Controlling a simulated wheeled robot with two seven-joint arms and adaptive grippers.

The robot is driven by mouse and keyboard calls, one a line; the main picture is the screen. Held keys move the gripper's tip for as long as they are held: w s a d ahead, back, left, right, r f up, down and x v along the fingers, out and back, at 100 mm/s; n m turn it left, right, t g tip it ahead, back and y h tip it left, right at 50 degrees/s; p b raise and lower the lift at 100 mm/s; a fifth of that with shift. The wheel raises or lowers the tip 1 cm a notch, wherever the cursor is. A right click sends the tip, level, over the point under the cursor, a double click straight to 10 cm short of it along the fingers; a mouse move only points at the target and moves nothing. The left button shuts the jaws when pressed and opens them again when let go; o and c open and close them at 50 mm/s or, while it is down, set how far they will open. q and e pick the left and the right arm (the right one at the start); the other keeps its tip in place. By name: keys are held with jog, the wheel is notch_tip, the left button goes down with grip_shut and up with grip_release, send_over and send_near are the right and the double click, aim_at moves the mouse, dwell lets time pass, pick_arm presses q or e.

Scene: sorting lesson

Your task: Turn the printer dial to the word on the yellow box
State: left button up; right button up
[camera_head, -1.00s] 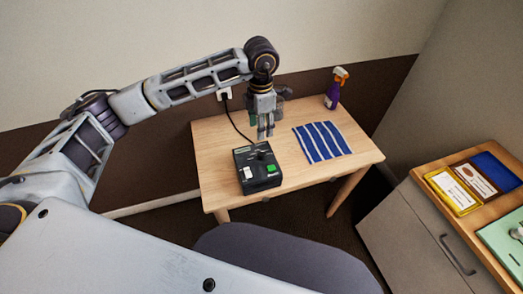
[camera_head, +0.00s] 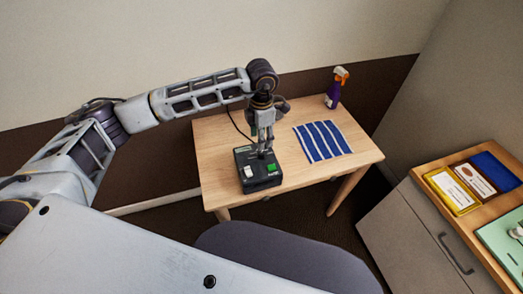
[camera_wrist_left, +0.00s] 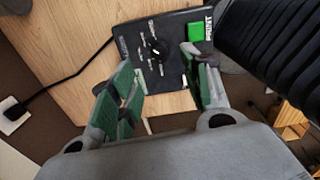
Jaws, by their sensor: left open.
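The printer is a dark box (camera_head: 258,181) with a green button and a white switch, on the wooden table; it also shows in the left wrist view (camera_wrist_left: 178,67). Its round black dial (camera_wrist_left: 155,48) has a white pointer mark and small labels around it, too small to read. My left gripper (camera_head: 264,152) points down just above the dial. In the wrist view its green-padded fingers (camera_wrist_left: 160,80) are open, apart, with the dial between and beyond them; contact cannot be told. The yellow box (camera_head: 453,191) lies on the right cabinet with a white card, its word unreadable. My right gripper is out of view.
A blue striped cloth (camera_head: 322,141) lies right of the printer, and a purple spray bottle (camera_head: 333,93) stands at the table's back. A brown box (camera_head: 474,181) and a blue box (camera_head: 497,170) sit beside the yellow one. A grey chair (camera_head: 285,258) stands in front.

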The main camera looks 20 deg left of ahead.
aim_at(262, 153)
pick_arm(q)
notch_tip(262, 153, down, 7)
jog(key=shift+r+p, duration=0.2)
jog(key=shift+p, duration=0.15)
jog(key=shift+f, duration=0.85)
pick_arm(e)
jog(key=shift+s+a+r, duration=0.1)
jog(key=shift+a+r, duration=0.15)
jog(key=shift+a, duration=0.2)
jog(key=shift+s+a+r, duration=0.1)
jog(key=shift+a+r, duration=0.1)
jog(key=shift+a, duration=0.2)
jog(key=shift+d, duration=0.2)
pick_arm(q)
grip_shut()
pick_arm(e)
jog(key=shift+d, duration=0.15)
